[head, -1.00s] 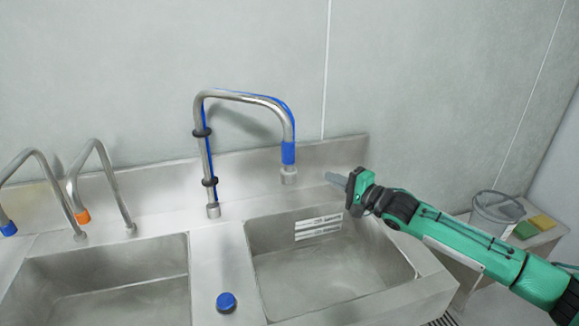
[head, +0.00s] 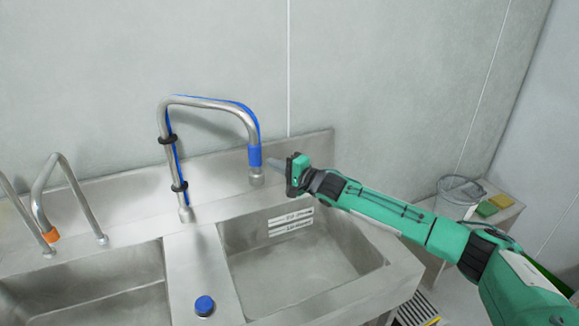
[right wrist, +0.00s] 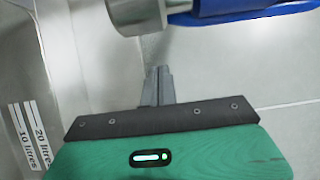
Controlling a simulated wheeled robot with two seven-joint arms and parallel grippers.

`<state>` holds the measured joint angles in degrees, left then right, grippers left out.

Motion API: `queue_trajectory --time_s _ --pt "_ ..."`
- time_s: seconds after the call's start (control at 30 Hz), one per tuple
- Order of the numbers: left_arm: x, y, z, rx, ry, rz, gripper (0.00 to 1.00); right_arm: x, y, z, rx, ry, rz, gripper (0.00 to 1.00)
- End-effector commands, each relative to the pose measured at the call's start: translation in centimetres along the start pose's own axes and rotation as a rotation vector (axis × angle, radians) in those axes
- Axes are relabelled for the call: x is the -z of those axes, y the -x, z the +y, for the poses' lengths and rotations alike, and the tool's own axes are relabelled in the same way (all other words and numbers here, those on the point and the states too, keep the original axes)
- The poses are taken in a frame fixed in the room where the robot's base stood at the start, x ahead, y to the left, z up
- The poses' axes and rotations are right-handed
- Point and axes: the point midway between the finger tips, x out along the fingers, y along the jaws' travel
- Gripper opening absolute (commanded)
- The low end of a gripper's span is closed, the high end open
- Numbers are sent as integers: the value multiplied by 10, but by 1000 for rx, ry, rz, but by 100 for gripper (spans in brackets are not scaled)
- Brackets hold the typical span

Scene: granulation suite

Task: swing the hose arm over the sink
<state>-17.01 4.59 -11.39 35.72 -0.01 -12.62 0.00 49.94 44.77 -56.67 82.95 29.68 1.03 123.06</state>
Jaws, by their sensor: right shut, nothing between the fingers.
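The hose arm (head: 213,103) is a bent steel pipe with a blue hose along it, held by black clips. It rises from the ledge behind the sinks, and its blue-collared outlet hangs at the back edge of the right sink basin (head: 300,262). My right gripper (head: 275,164) is shut and empty, just right of the outlet in the head view. In the right wrist view the shut fingers (right wrist: 157,87) point toward the steel outlet end (right wrist: 140,12) and blue collar, with no clear contact. My left gripper is not in view.
A second basin (head: 90,290) lies to the left, with an orange-tipped faucet (head: 62,185) behind it. A blue knob (head: 204,305) stands on the divider. A bucket (head: 460,192) and yellow and green sponges (head: 493,203) sit on a side table at right.

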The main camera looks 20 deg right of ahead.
Motion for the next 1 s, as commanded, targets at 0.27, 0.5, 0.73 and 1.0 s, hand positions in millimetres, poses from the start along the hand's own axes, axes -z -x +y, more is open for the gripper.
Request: queue_trajectory --time_s 0.27,0.5,0.73,1.0 --pt "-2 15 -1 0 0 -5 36 -26 5 0 -2 -1 -3 0" --pt "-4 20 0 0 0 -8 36 -37 9 0 0 0 -1 0" --pt "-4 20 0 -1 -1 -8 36 -38 10 0 -1 1 0 0" --pt "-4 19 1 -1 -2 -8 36 -39 9 1 -1 0 2 0"
